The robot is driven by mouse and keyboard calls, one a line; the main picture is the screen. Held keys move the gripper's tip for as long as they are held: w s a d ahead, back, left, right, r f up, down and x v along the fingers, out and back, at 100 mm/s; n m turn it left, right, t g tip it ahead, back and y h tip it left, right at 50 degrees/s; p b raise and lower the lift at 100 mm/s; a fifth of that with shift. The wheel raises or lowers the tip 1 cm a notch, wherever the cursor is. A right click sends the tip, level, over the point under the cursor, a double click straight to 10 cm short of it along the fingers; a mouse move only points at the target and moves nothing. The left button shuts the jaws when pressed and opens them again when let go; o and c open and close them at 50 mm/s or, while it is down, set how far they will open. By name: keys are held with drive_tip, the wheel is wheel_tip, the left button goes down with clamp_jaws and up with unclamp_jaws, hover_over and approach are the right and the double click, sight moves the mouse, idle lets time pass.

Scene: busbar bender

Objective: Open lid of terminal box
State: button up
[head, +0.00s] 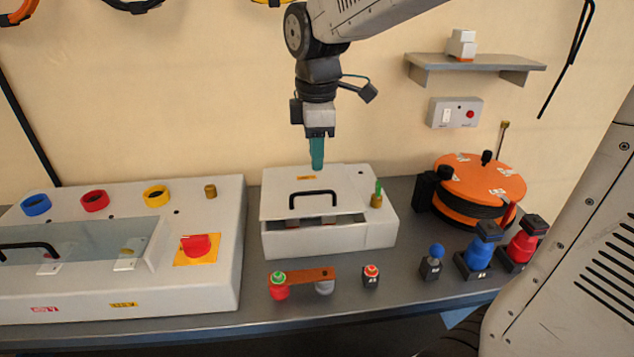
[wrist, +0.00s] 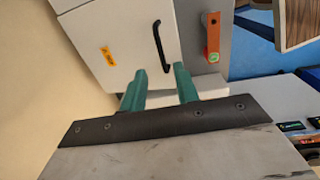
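The terminal box (head: 330,240) is a white box in the middle of the bench. Its white lid (head: 280,206) has a black handle (head: 312,194). A dark gap with parts inside shows under the lid's front edge, so the lid looks slightly raised. My gripper (head: 317,167) points down at the rear of the box, behind the handle, its teal fingers near the lid's back edge. In the wrist view the fingers (wrist: 161,72) are apart with nothing between them. The lid (wrist: 125,25) and handle (wrist: 161,46) lie just beyond the fingertips. Contact with the lid cannot be told.
A larger white machine (head: 205,265) with a red knob (head: 196,245) stands at left. An orange reel (head: 480,178) and blue and red connectors stand at right. An orange bar (head: 305,276) lies in front of the box. A shelf (head: 475,65) hangs on the wall.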

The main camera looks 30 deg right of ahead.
sight(316, 192)
drive_tip(key=f, duration=0.7)
drive_tip(key=shift+w+d+f, duration=0.1)
drive_tip(key=shift+w+f, duration=0.15)
drive_tip(key=shift+f, duration=0.15)
clamp_jaws()
